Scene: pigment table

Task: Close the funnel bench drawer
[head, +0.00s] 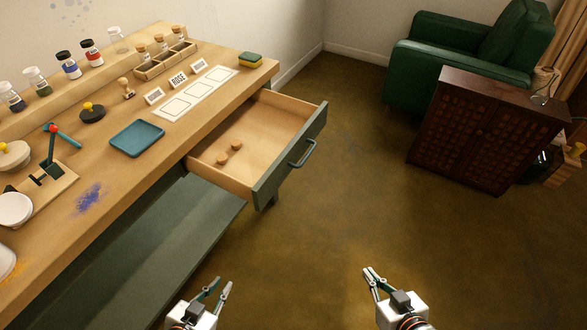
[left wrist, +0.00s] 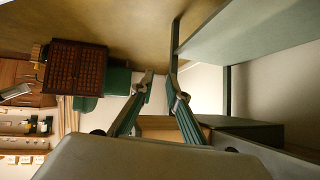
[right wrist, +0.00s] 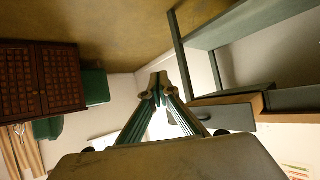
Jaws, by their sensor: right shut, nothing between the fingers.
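The drawer (head: 292,156) of the bench is pulled well out, its grey-green front and bar handle (head: 303,153) facing right. Its pale wooden inside holds two small corks (head: 229,153). The drawer front also appears in the right wrist view (right wrist: 228,111), beyond the fingers. My left gripper (head: 223,284) is open and empty, in front of the bench and nearer than the drawer. My right gripper (head: 368,271) is shut and empty over the floor, nearer and to the right of the drawer. Neither gripper touches the drawer or handle.
The bench top (head: 180,160) carries a blue tray (head: 137,138), pigment jars, label cards and a green-and-yellow sponge (head: 250,60). A lower grey-green shelf (head: 130,255) lies under the bench. A dark cabinet (head: 485,130) and green armchair (head: 450,55) stand right. The floor between is clear.

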